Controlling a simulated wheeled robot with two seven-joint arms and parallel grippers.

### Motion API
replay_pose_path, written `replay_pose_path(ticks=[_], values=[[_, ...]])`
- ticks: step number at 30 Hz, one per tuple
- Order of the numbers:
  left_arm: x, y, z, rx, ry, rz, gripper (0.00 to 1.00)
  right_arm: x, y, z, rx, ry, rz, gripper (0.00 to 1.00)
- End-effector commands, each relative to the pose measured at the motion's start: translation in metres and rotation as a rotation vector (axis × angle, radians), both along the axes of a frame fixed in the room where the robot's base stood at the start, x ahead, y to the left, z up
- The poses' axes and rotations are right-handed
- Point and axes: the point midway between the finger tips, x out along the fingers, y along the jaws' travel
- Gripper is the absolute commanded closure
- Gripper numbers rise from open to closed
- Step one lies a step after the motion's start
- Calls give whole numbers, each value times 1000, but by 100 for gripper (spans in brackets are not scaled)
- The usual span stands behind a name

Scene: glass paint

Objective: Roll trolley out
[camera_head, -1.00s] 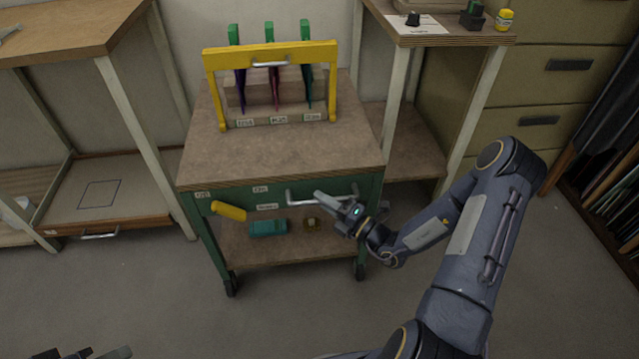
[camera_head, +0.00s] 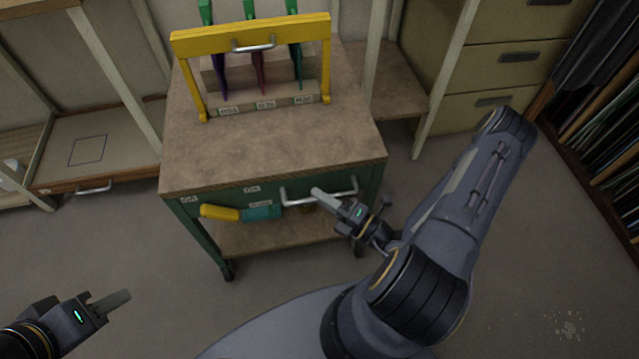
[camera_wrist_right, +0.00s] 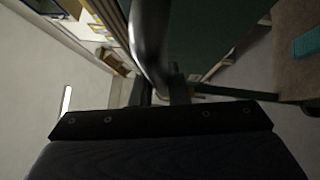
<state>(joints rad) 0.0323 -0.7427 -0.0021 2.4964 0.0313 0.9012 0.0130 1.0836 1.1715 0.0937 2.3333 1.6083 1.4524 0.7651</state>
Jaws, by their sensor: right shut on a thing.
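The trolley (camera_head: 272,148) has a green frame and a brown top and stands at the centre of the head view. Its silver front handle (camera_head: 338,192) is on the green front panel. The handle bar also shows close up in the right wrist view (camera_wrist_right: 150,45).
A wooden rack with upright coloured sheets stands on the trolley top behind a yellow bar frame (camera_head: 250,38). A teal object (camera_head: 262,213) shows below the front panel. Shelving (camera_head: 105,150) is at left, drawers (camera_head: 490,118) at right. The floor in front is open.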

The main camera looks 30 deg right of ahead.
Motion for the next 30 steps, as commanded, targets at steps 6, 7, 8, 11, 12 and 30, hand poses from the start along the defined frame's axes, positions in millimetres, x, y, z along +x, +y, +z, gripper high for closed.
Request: replay_pose_path(ticks=[6, 7, 8, 11, 12, 30], values=[[0, 0, 2, 0, 0, 0, 64, -12, 3, 0, 1, 2, 0, 100], [0, 0, 2, 0, 0, 0, 64, -12, 3, 0, 0, 1, 0, 100], [0, 0, 2, 0, 0, 0, 64, -13, 4, 0, 0, 1, 0, 100], [0, 0, 2, 0, 0, 0, 64, -15, 4, 0, 0, 0, 0, 100], [0, 0, 2, 0, 0, 0, 64, -15, 4, 0, -1, 0, 1, 100], [0, 0, 2, 0, 0, 0, 64, -15, 4, 0, -1, 0, 0, 64]])
